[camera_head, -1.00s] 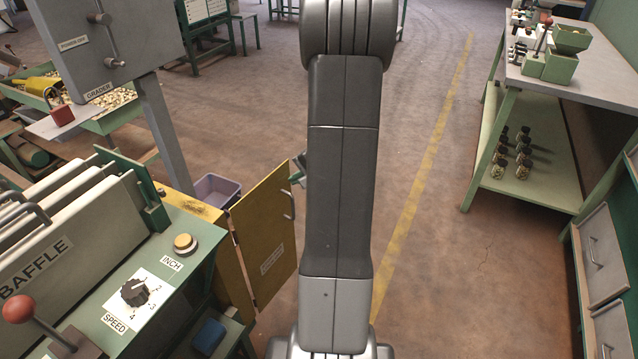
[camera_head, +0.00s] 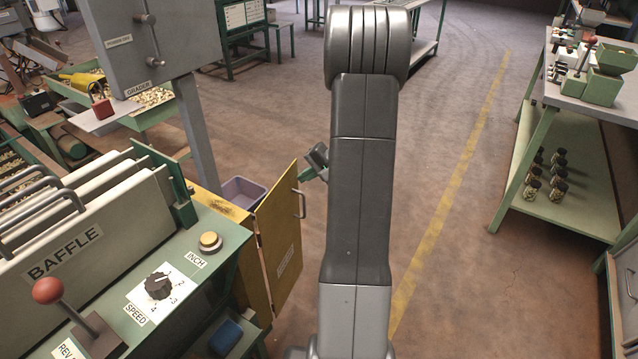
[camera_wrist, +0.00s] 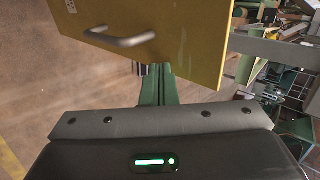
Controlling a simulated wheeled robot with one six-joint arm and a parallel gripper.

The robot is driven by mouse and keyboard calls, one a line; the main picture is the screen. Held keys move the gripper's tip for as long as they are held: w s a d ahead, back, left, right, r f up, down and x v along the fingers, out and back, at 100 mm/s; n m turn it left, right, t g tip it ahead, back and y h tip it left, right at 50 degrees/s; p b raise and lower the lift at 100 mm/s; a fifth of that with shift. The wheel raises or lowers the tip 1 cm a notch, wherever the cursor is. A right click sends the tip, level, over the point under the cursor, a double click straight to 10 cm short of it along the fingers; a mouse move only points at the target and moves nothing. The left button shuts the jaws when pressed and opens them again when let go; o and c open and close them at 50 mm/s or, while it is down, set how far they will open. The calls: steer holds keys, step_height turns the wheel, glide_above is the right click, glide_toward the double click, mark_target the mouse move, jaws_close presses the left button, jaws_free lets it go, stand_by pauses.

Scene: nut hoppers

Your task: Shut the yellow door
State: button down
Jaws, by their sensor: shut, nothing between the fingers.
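The yellow door (camera_head: 279,240) stands open, swung out from the yellow cabinet beside the green machine. A metal bar handle (camera_head: 300,204) is on its face. In the wrist view the door (camera_wrist: 190,35) fills the upper middle, with its handle (camera_wrist: 121,38) at its lower left. My gripper (camera_head: 312,172) shows just beyond the door's upper free edge, partly hidden by my arm. In the wrist view its green fingers (camera_wrist: 157,85) are shut and empty, with their far ends close to the door's edge. I cannot tell whether they touch the door.
The green machine with the BAFFLE plate (camera_head: 65,255) and a red-knobbed lever (camera_head: 47,290) stands at the left. A purple bin (camera_head: 243,192) sits behind the door. A green workbench (camera_head: 560,110) is at the right. The floor between is clear.

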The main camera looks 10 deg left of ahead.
steer(key=s+a+n+g+h+p, duration=0.1)
steer(key=s+a+n+g, duration=0.2)
steer(key=a+n, duration=0.2)
steer(key=s+a+n+g+h, duration=0.2)
steer(key=s+a+n+g, duration=0.1)
steer(key=a, duration=0.9)
steer(key=s+a+n+g+h+p, duration=0.1)
steer(key=s+a+n+g, duration=0.3)
steer(key=a, duration=0.5)
steer(key=n, duration=0.2)
steer(key=shift+a+n+h+p, duration=0.15)
steer(key=shift+n+h+p, duration=0.15)
steer(key=shift+h+p, duration=0.1)
steer(key=shift+f, duration=0.1)
steer(key=p+v, duration=0.1)
steer(key=v, duration=1.3)
steer(key=shift+w, duration=0.15)
